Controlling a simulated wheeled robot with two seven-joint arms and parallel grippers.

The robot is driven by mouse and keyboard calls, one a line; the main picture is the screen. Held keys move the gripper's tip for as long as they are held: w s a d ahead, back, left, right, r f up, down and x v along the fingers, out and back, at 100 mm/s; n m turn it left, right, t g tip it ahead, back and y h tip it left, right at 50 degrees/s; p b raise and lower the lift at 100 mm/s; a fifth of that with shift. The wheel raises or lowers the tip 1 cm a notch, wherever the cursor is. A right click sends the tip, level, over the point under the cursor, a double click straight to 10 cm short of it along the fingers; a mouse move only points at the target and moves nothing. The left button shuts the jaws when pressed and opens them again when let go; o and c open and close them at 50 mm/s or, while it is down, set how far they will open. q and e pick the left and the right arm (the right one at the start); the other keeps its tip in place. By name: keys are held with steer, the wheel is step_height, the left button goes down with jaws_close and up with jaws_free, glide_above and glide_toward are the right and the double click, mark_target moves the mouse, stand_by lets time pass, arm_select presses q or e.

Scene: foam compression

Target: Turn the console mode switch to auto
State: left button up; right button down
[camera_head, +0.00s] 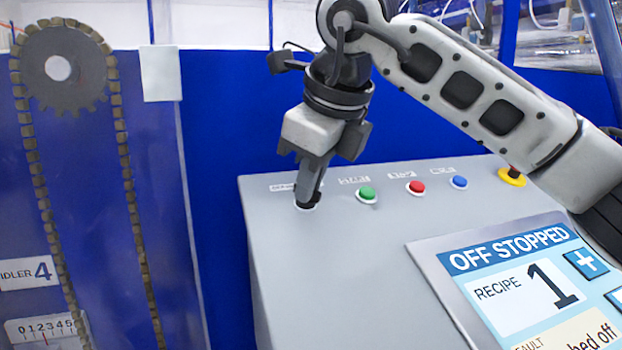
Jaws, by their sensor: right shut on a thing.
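The grey console (330,260) slopes up in the middle and right of the head view. My right gripper (307,198) points down at the console's upper left corner and is shut on the mode switch (306,207). Only the dark base of the switch shows under the fingertips. The switch's knob and the way it points are hidden by the fingers. The label above it is partly covered. The console screen (515,255) reads "OFF STOPPED" and "RECIPE 1". My left gripper is not in view.
A green button (366,193), a red button (416,187) and a blue button (459,182) sit in a row right of the switch. A yellow-ringed knob (512,177) is farther right, near my right arm. A chain and sprocket (62,68) stand at the left.

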steer(key=m+b, duration=0.1)
steer(key=m, duration=0.1)
steer(key=shift+f+m+b, duration=0.2)
steer(key=shift+m+b, duration=0.1)
steer(key=shift+m, duration=0.1)
steer(key=m+b, duration=0.1)
steer(key=m, duration=0.2)
steer(key=shift+a+m+h+b, duration=0.1)
steer(key=shift+m+h+b, duration=0.2)
steer(key=shift+b, duration=0.1)
steer(key=m+b, duration=0.1)
steer(key=m, duration=0.1)
steer(key=m+b, duration=0.1)
steer(key=m, duration=0.2)
steer(key=shift+m+t+h, duration=0.3)
steer(key=m+b, duration=0.1)
steer(key=m, duration=0.3)
steer(key=shift+b, duration=0.3)
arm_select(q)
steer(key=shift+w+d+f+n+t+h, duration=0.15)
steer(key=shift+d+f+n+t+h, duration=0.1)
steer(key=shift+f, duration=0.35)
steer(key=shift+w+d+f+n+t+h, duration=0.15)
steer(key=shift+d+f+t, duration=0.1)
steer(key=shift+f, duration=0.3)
arm_select(e)
steer(key=shift+a+r+m+h, duration=0.1)
steer(key=shift+m+h, duration=0.2)
steer(key=shift+m, duration=0.6)
